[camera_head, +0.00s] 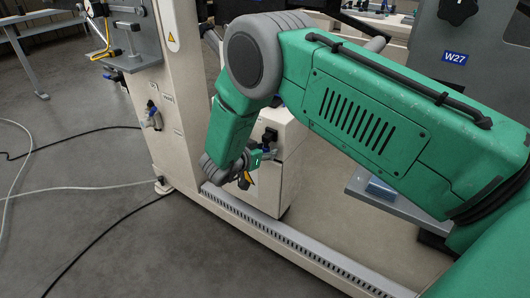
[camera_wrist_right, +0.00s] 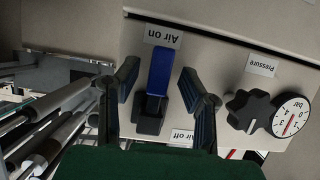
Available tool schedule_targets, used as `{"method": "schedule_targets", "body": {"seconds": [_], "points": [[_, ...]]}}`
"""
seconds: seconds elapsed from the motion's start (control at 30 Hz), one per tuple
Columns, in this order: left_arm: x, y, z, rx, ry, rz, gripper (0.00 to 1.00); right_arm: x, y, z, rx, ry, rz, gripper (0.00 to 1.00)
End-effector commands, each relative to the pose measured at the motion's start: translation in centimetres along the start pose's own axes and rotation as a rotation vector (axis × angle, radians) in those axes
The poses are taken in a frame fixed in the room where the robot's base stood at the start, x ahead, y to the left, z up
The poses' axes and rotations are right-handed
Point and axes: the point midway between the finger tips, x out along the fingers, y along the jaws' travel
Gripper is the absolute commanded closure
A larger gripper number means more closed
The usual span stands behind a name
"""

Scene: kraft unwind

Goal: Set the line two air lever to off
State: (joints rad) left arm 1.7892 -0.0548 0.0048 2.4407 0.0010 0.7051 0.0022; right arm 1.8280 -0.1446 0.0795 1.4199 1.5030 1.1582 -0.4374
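The blue air lever (camera_wrist_right: 160,72) stands on a pale panel in the right wrist view, on a dark base. It points toward the "Air on" label (camera_wrist_right: 163,38); the "Air off" label (camera_wrist_right: 182,137) is at the opposite end. Labels appear upside down. My right gripper (camera_wrist_right: 160,88) is open, one finger on each side of the lever, with visible gaps. In the head view my right gripper (camera_head: 247,174) is low beside the pale cabinet (camera_head: 288,165), and the arm hides much of it. I cannot read a line number. My left gripper is out of view.
A black pressure knob (camera_wrist_right: 251,108) and a gauge (camera_wrist_right: 291,115) sit right of the lever in the wrist view. Metal rollers (camera_wrist_right: 45,140) lie to the left. In the head view, a machine post (camera_head: 165,100) stands left, and cables (camera_head: 85,190) cross the floor.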

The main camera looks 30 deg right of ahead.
Motion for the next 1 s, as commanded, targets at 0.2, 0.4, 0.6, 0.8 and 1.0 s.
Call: {"method": "schedule_targets", "body": {"seconds": [0.2,0.4,0.6,0.8,1.0], "points": [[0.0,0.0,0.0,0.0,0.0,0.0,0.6,0.1,0.1,0.0,0.0,-0.001,0.001,0.71],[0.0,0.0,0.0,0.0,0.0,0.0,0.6,0.1,0.1,0.0,0.0,-0.001,0.001,1.0],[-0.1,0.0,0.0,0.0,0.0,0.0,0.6,0.1,0.1,0.0,0.011,-0.001,-0.002,1.0],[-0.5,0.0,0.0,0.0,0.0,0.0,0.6,0.1,-0.2,0.0,0.074,-0.002,-0.029,1.0],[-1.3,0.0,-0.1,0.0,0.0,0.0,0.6,0.1,-0.7,-0.1,0.205,-0.002,-0.083,1.0]]}}
